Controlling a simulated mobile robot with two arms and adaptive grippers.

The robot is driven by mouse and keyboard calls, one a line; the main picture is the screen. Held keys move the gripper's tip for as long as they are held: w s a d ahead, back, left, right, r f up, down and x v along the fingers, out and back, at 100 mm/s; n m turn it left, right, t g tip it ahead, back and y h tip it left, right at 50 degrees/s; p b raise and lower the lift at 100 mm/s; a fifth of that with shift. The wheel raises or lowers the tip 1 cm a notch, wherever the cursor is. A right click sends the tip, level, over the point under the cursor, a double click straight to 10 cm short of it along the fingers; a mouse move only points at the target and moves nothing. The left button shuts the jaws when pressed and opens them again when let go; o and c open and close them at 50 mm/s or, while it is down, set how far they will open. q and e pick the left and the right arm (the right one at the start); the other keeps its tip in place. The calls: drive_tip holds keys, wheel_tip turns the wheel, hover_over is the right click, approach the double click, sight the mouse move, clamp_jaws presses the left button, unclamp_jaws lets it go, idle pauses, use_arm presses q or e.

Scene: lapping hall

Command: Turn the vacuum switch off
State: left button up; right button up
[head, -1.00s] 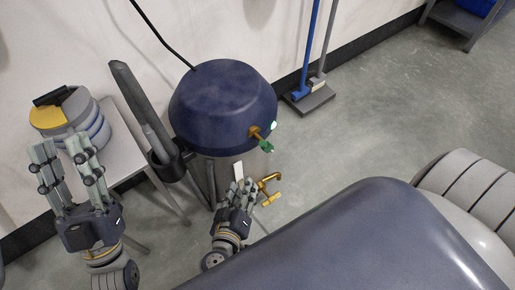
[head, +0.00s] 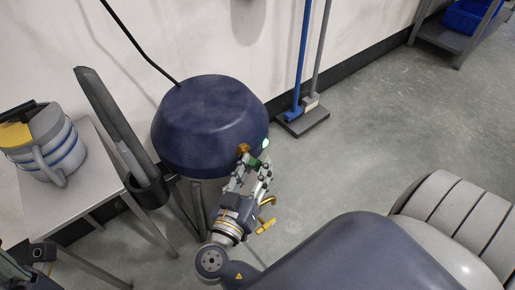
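The vacuum (head: 210,120) has a dark blue domed lid on a grey body and stands against the wall. Its switch (head: 243,148) is a small orange part on the lid's front right side; its green end is mostly hidden by my fingers. A green light (head: 265,143) glows beside it. My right gripper (head: 254,162) is at the switch, its two fingers apart with a gap between them, fingertips around or just in front of it; contact is not clear. Only a dark part of my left arm or gripper shows at the bottom left corner; its fingers cannot be made out.
A grey table (head: 85,190) with a striped grey-and-yellow container (head: 45,145) stands at left. A hose wand in a black holder (head: 150,190) is left of the vacuum. A yellow valve (head: 266,212) sits below. A blue-handled broom (head: 300,60) leans behind.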

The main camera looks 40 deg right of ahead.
drive_tip(key=shift+x, duration=0.85)
clamp_jaws()
